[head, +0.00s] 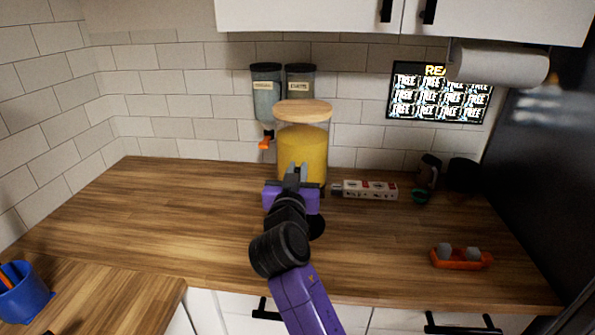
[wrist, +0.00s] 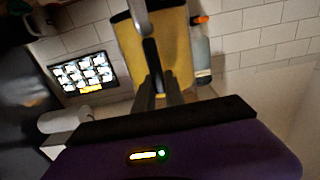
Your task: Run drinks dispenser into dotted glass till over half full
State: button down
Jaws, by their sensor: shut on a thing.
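The drinks dispenser (head: 303,145), a clear jar of yellow drink with a wooden lid, stands at the back of the counter. In the wrist view, which is upside down, its yellow body (wrist: 178,55) fills the upper middle. My gripper (head: 296,170) reaches to its front. In the wrist view my gripper (wrist: 152,62) is shut on a narrow grey part at the dispenser's front, which looks like its tap; the fingers cover most of it. I cannot make out the dotted glass in either view; my arm hides the counter just before the dispenser.
Two labelled wall canisters (head: 266,98) hang behind, with an orange spout at left. An orange tray (head: 458,261) is at front right, a blue pot (head: 24,296) at front left.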

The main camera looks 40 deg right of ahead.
jog(key=shift+f, duration=0.1)
jog(key=b, duration=0.2)
jog(key=shift+a+f+b, duration=0.15)
jog(key=shift+f+b, duration=0.1)
jog(key=shift+b, duration=0.05)
jog(key=shift+s+a+t+h+b, duration=0.15)
jog(key=shift+t+h+b, duration=0.2)
jog(key=shift+b, duration=0.8)
jog(key=h+b, duration=0.1)
jog(key=b, duration=0.4)
jog(key=a+t+h+b, duration=0.1)
jog(key=b, duration=0.4)
jog(key=shift+s+f+t, duration=0.1)
jog(key=shift+s+t, duration=0.15)
jog(key=shift+s, duration=0.15)
jog(key=shift+s+a+h+b, duration=0.1)
jog(key=shift+h+b, duration=0.15)
jog(key=shift+b, duration=0.55)
jog(key=shift+r, duration=0.3)
jog(key=c, duration=1.4)
grip_release()
jog(key=shift+f, duration=0.1)
